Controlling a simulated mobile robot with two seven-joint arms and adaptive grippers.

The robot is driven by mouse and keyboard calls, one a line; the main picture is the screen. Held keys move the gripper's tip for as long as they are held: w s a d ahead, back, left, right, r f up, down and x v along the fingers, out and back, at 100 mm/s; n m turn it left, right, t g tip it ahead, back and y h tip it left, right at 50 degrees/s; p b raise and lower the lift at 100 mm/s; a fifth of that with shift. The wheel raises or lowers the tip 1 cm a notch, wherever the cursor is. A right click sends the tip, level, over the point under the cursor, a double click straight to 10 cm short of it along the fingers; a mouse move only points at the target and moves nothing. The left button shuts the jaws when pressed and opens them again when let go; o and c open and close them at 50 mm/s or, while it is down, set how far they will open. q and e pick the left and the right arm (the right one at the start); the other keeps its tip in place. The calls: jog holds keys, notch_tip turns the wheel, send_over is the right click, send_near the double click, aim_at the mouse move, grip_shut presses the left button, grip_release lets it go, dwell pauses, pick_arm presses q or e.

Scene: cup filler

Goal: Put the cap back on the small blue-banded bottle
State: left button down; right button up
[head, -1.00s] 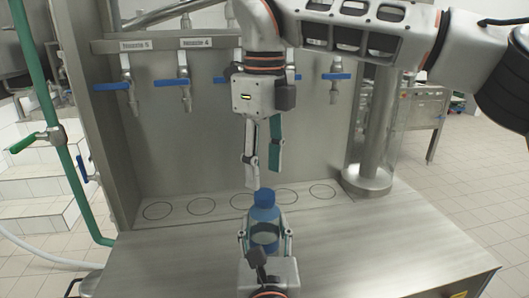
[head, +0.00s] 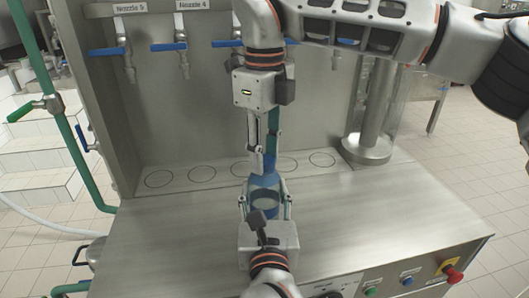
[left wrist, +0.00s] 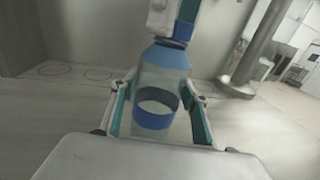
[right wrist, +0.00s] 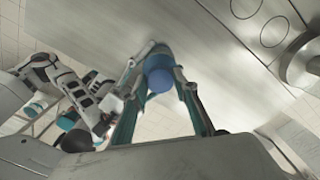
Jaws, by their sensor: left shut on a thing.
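The small bottle (head: 265,209) is clear with blue bands and stands upright in my left gripper (head: 266,207), which is shut on its sides. The bottle and its blue band also show in the left wrist view (left wrist: 155,122). My right gripper (head: 263,160) points straight down, its fingertips at the bottle's top. The blue cap (right wrist: 158,76) shows between its fingers in the right wrist view. The fingers lie close on either side of the cap; I cannot tell if they clamp it. They partly hide the cap in the head view, and I cannot tell how it seats on the neck.
A steel counter (head: 400,220) with marked circles (head: 202,174) lies under the bottle. Nozzles with blue levers (head: 182,46) hang on the back panel. A steel column (head: 372,110) stands at the right. Buttons, including a red one (head: 453,274), sit on the front edge.

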jog(key=o, duration=1.3)
notch_tip(320, 180, up, 12)
pick_arm(q)
jog(key=c, duration=1)
grip_release()
